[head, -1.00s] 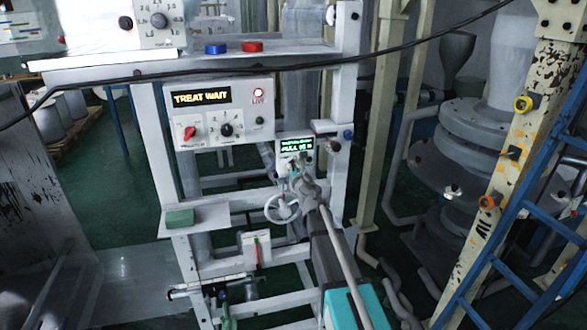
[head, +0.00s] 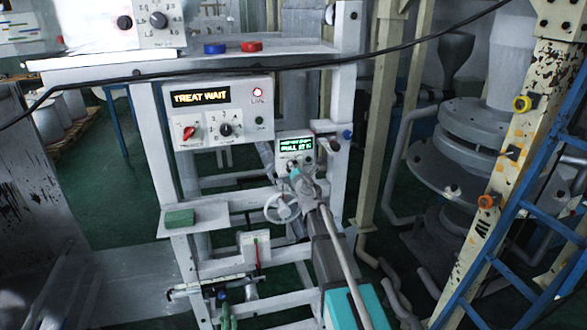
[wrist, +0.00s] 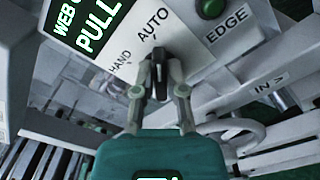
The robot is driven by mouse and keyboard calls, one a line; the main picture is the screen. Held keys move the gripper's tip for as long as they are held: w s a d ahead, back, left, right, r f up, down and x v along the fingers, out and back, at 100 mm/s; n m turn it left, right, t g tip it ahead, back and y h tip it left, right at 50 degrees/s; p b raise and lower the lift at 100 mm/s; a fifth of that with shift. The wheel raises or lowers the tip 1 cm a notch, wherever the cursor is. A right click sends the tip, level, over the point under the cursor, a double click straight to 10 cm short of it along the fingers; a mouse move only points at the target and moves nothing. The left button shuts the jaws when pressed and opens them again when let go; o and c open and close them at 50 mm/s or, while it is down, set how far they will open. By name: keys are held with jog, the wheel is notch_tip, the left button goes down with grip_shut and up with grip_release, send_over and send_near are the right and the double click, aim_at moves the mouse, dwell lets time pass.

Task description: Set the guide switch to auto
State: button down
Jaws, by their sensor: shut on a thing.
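The guide switch (wrist: 158,72) is a small black knob on a pale panel, between the labels HAND and AUTO in the wrist view. My gripper (wrist: 159,80) is shut on it, one finger on each side. The knob stands roughly upright in the picture, its upper end close below AUTO; its exact setting is hard to tell. In the head view my gripper (head: 295,174) is at the lower part of the small panel (head: 281,157), whose green-lit display (head: 295,145) reads PULL. The knob is too small to make out there.
A handwheel (head: 281,208) is just below left of my gripper. A larger panel (head: 245,93) reading TREAT WAIT is up to the left. A black cable (head: 300,66) crosses above.

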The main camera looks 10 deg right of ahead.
dwell(0.3)
jog(key=c, duration=0.7)
grip_release()
jog(key=shift+s, duration=0.1)
jog(key=s+d, duration=0.1)
jog(key=s, duration=1)
jog(key=shift+s+d, duration=0.2)
jog(key=shift+s, duration=0.15)
jog(key=shift+m, duration=0.3)
